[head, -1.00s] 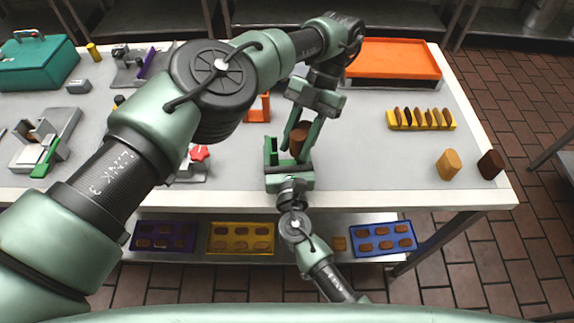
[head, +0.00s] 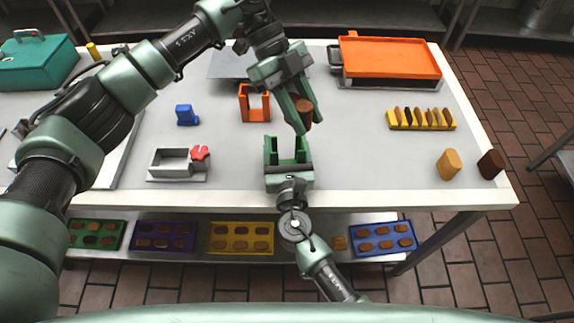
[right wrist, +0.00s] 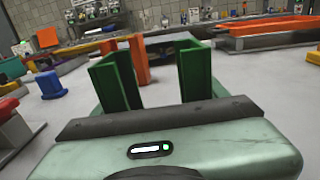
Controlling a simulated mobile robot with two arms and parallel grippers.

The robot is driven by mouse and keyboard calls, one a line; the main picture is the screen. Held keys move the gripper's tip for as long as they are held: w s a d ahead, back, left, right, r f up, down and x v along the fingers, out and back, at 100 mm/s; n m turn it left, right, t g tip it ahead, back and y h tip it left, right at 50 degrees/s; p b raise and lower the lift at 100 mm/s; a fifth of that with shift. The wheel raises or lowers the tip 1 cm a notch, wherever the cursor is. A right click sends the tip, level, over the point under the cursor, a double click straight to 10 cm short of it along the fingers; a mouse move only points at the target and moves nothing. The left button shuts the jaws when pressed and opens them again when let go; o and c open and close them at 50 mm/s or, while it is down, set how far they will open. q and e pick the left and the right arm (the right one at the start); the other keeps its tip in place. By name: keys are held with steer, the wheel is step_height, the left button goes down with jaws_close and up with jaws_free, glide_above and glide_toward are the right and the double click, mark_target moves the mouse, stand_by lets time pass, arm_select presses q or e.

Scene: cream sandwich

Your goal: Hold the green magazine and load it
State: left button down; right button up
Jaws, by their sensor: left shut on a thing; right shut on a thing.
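The green magazine (head: 302,148) is at the front edge of the table in the head view, with two upright channel walls. My right gripper (head: 287,172) is shut on it from the front. In the right wrist view the magazine (right wrist: 115,80) shows its two walls with an open gap between them, and I see no biscuit in it. My left gripper (head: 308,122) is shut on a dark brown biscuit (head: 304,108), held above and behind the magazine, apart from it.
An orange magazine (head: 254,107) stands behind on the table. A yellow rack (head: 420,126) holds several biscuits at right. A tan block (head: 449,163) and a dark block (head: 490,164) stand near the right edge. A grey fixture with a red knob (head: 199,153) is at left.

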mark_target(301, 103)
arm_select(q)
steer(key=r+n+t, duration=0.1)
steer(key=w+a+r+n+t+h, duration=0.1)
steer(key=n, duration=0.1)
steer(key=r+n+t, duration=0.1)
steer(key=r+n, duration=0.1)
steer(key=shift+w+a+h, duration=0.15)
steer(key=shift+a+h, duration=0.1)
steer(key=shift+h, duration=0.15)
steer(key=shift+f+n, duration=0.2)
steer(key=shift+n, duration=0.1)
step_height(301, 103, down, 9)
steer(key=shift+f, duration=0.15)
steer(key=shift+f, duration=0.6)
steer(key=c, duration=1)
jaws_free()
steer(key=shift+c, duration=0.2)
